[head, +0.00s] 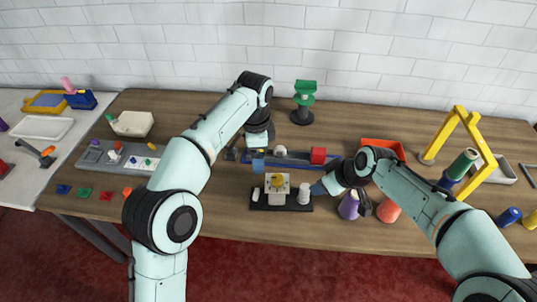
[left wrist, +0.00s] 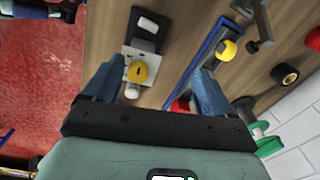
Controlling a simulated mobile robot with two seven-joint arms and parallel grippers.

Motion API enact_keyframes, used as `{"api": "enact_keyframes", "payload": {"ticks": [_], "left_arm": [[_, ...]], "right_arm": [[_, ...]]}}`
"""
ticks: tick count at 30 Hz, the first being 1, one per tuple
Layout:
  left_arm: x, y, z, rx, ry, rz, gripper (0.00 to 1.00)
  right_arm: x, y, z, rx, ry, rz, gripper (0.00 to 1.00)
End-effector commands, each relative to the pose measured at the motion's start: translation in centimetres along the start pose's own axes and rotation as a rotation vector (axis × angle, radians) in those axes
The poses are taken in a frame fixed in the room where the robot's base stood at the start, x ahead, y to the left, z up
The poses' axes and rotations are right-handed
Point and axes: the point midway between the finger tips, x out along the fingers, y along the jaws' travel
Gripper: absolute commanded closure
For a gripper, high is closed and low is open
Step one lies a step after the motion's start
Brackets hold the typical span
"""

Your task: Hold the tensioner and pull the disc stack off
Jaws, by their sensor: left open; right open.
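A black base (head: 265,206) stands at the front middle of the table. It carries a pale block (head: 268,189) with a yellow knob (head: 277,181), and a white round stack (head: 304,195) at its right end. I cannot tell for certain which part is the tensioner. My left gripper (head: 258,160) is open behind the base. In the left wrist view its spread blue fingers (left wrist: 152,85) have the yellow knob (left wrist: 138,72) between them in the picture, apart from them. My right gripper (head: 318,188) is open just right of the white stack; contact is unclear.
A blue rail (head: 287,160) with a red block (head: 318,155) lies behind the base. A purple cone (head: 348,206) and an orange cone (head: 388,210) stand right of it. A green spool on a stand (head: 305,92) is at the back. A yellow frame (head: 477,150) stands far right.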

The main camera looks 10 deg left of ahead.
Motion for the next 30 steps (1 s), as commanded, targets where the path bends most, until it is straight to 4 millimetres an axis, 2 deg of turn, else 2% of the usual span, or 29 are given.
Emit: {"api": "enact_keyframes", "payload": {"ticks": [1, 4, 10, 24, 30], "left_arm": [[-0.4, 0.8, -1.2, 0.047, 0.002, 0.013, 0.15], [-0.9, 1.8, -2.5, 0.109, 0.004, 0.033, 0.15], [0.0, 2.4, -3.1, 0.139, 0.002, 0.047, 0.15], [8.8, 2.7, -3.0, 0.135, 0.001, 0.047, 0.15], [11.3, 2.8, -3.0, 0.134, 0.002, 0.045, 0.15]], "right_arm": [[0.0, 0.0, 0.0, 0.0, 0.0, 0.0, 0.57], [0.0, 0.0, 0.0, 0.0, 0.0, 0.0, 0.57], [0.0, 0.0, 0.0, 0.0, 0.0, 0.0, 0.57], [0.0, 0.0, 0.0, 0.0, 0.0, 0.0, 0.57], [0.0, 0.0, 0.0, 0.0, 0.0, 0.0, 0.57]]}}
